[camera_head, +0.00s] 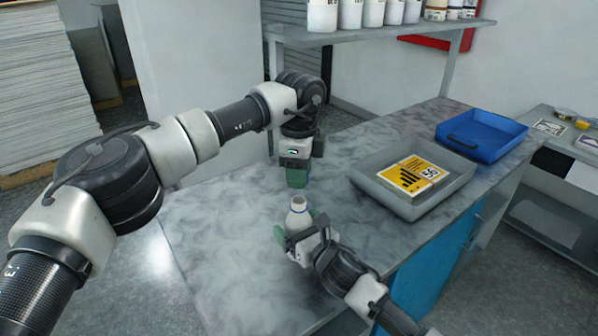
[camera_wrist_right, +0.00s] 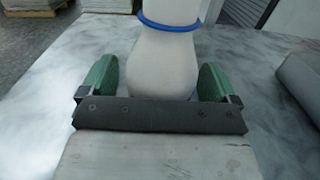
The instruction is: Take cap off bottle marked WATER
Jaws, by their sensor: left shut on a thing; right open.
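The white bottle (camera_head: 297,217) stands upright on the grey marbled table, its top showing a bare, open mouth with no cap on it. No marking on it can be read. My right gripper (camera_head: 303,236) is open, with its green fingers on either side of the bottle. In the right wrist view the bottle (camera_wrist_right: 163,60) has a blue ring at its neck, and gaps show between its body and the fingers (camera_wrist_right: 165,82). My left gripper (camera_head: 297,178) is above the bottle, pointing down and shut on the cap, which its green fingers hide. A gap separates it from the bottle.
A grey tray (camera_head: 392,199) with a yellow-and-white labelled item (camera_head: 415,174) lies right of the bottle. A blue tray (camera_head: 504,135) is farther back. A shelf (camera_head: 385,33) with several containers stands behind. The table (camera_head: 215,225) left of the bottle is clear.

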